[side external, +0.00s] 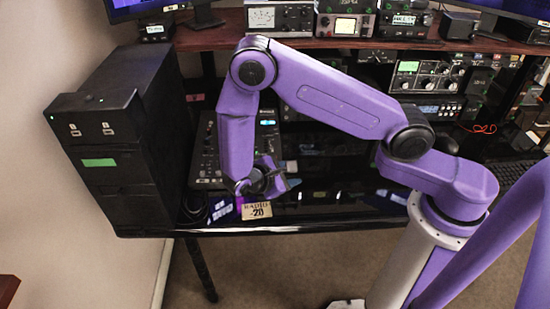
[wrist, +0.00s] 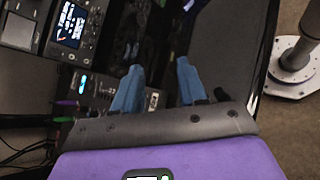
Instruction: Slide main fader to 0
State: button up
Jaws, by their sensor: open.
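My gripper (side external: 280,183) hangs low over the front left part of the black desk, its jaws pointing right in the side external view. In the wrist view its two blue fingers (wrist: 157,78) stand apart with nothing held between them. A dark control unit (side external: 206,155) with small knobs lies behind and left of my forearm, partly hidden by it. In the wrist view a panel with a small blue-lit display (wrist: 83,84) lies left of the fingers. I cannot pick out the main fader or its setting in either view.
A black tower case (side external: 110,160) stands close on the left. Equipment fills the raised shelf (side external: 310,42) behind. The glossy desk surface (side external: 345,205) to the right is mostly clear.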

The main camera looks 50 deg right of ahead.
jog(key=w+d+r+m+y, duration=0.7)
jog(key=w+r+m+y, duration=0.55)
jog(key=m, duration=0.75)
jog(key=shift+h, duration=0.45)
jog(key=f, duration=1.1)
jog(key=s+f, duration=0.1)
jog(key=f, duration=0.5)
jog(key=shift+d, duration=0.1)
grip_shut()
